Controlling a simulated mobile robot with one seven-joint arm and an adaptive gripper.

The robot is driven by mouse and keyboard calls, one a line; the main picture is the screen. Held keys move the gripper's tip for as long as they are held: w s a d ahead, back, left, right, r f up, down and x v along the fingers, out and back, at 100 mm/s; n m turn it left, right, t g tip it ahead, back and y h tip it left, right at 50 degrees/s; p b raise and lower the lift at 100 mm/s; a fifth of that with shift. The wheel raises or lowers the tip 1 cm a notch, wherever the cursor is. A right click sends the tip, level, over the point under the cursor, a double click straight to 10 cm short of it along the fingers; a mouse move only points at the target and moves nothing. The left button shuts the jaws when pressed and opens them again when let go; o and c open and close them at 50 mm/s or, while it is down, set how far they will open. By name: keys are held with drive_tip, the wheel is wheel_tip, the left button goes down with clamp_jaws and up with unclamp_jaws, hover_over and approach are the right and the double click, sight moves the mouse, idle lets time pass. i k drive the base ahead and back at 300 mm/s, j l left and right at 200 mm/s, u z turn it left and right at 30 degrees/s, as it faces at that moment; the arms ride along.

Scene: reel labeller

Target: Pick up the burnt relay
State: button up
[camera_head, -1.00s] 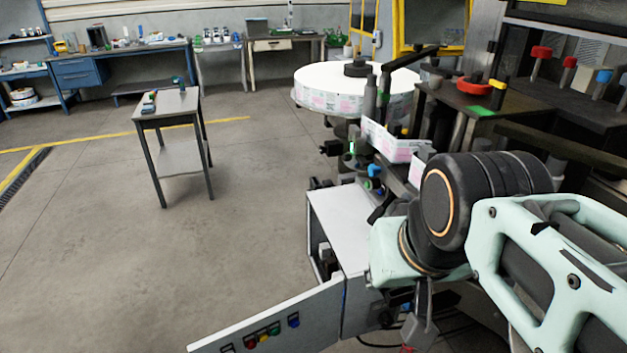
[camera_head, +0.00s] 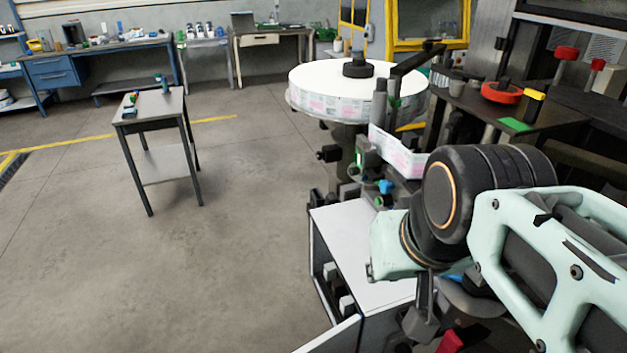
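A light grey cabinet (camera_head: 365,259) stands below the reel labeller, with its left side open. Small dark and white blocks (camera_head: 330,272) show inside it. I cannot tell whether one of them is the burnt relay. A pale panel (camera_head: 333,338), seemingly the cabinet's open door, is cut off by the bottom edge. My arm reaches in from the right and covers part of the cabinet top. Grey parts, likely of my gripper (camera_head: 422,318), hang below the wrist, right of the cabinet opening. The fingers are mostly hidden, and I see nothing held.
The labeller's large white reel (camera_head: 325,80) and label strip (camera_head: 400,156) stand behind the cabinet. A small table (camera_head: 150,108) with small items stands at the left. The floor between them is clear. Workbenches line the back wall.

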sight(338, 285)
drive_tip(key=k+j+z, duration=0.25)
drive_tip(key=j, duration=0.2)
drive_tip(key=k+j+z, duration=0.25)
drive_tip(key=k+j, duration=0.1)
drive_tip(key=j, duration=0.1)
